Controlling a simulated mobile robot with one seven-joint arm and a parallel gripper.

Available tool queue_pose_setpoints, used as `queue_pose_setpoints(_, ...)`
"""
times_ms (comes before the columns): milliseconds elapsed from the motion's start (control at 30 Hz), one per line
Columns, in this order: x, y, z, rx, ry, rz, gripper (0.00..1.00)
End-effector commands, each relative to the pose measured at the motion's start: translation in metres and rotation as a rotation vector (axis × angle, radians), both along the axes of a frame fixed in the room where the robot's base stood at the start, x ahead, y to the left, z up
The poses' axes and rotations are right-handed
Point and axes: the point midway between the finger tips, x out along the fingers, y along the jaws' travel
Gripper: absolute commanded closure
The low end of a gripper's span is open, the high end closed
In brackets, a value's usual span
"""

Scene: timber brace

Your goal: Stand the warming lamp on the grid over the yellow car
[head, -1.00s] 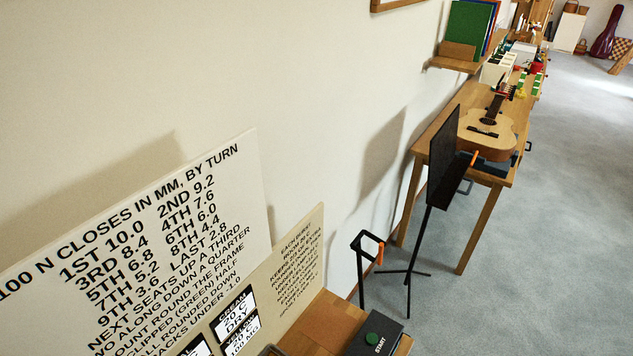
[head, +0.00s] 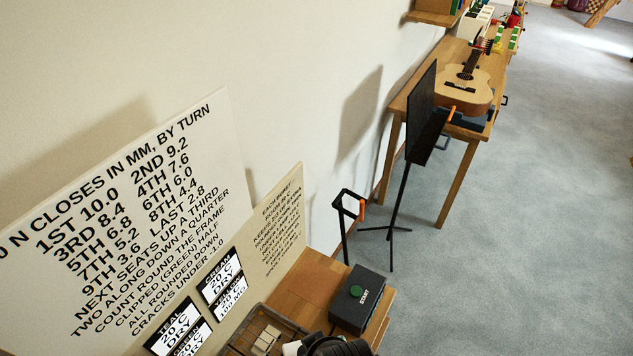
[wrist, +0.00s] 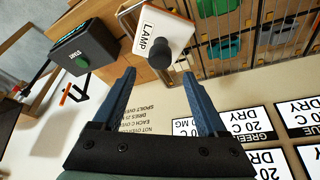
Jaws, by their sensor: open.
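The warming lamp (wrist: 158,38) is a white block marked LAMP with a dark round knob (wrist: 184,60) in the wrist view. It is beside the wire grid (wrist: 204,52); I cannot tell what it rests on. My gripper (wrist: 159,74) is open and empty, its two blue fingers pointing at the lamp. The grid's contents are mostly cut off in the head view.
A dark START box (head: 357,300) with a green button stands on the wooden bench (head: 300,284), also seen in the wrist view (wrist: 84,55). Sign boards (head: 130,220) stand behind. A black music stand (head: 420,125) and guitar table (head: 410,108) are beyond; carpet at right is clear.

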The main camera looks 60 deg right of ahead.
Motion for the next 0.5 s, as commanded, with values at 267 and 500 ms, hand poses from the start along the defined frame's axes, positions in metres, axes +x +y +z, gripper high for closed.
queue_pose_setpoints(267, -0.015, 0.007, 0.041, -0.001, -0.001, 0.0, 0.25)
queue_pose_setpoints(500, -0.019, 0.009, 0.049, 0.0, 0.001, 0.0, 0.25)
